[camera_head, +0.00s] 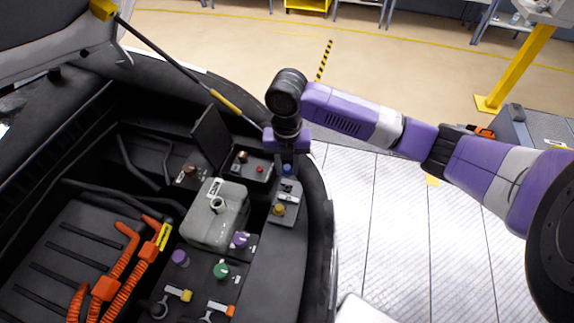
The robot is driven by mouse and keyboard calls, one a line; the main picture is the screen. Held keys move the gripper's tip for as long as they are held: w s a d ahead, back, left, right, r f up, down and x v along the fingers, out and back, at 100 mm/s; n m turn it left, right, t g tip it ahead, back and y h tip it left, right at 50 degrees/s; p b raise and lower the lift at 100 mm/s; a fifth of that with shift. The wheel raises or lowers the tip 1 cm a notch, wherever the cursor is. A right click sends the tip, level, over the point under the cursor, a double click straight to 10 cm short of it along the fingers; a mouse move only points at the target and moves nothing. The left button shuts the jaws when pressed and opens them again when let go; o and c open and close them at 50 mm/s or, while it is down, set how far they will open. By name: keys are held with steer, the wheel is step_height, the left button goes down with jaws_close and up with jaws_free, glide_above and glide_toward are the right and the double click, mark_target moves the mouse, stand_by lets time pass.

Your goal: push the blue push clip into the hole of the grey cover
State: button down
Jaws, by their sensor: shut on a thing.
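My gripper (287,163) points down at the right edge of the open engine bay. It is shut on the blue push clip (287,170), of which only a small part shows below the fingers. The grey cover (291,215) is a narrow dark grey panel just below the gripper in the picture. A yellow knob (279,209) and a pale label (289,198) are on it. The clip appears over the far end of this cover. The hole is not clearly visible, and I cannot tell whether the clip touches the cover.
An open black box (258,178) with its lid (210,139) raised stands left of the gripper. A grey tank (213,228), purple caps (240,239), a green cap (220,271) and orange cables (121,287) fill the bay. A hood strut (180,62) rises at upper left.

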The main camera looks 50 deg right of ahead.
steer(key=b, duration=0.2)
glide_above(287, 190)
steer(key=shift+w+d+f, duration=0.1)
steer(key=shift+d+f, duration=0.05)
steer(key=shift+f, duration=1.3)
steer(key=shift+w+d+f, duration=0.1)
steer(key=shift+d+f, duration=0.05)
steer(key=shift+f, duration=1.25)
steer(key=shift+p, duration=1.15)
steer(key=shift+f+b, duration=0.5)
steer(key=shift+f, duration=0.65)
steer(key=c, duration=1)
jaws_free()
steer(key=shift+r+b, duration=0.45)
steer(key=shift+r, duration=3.45)
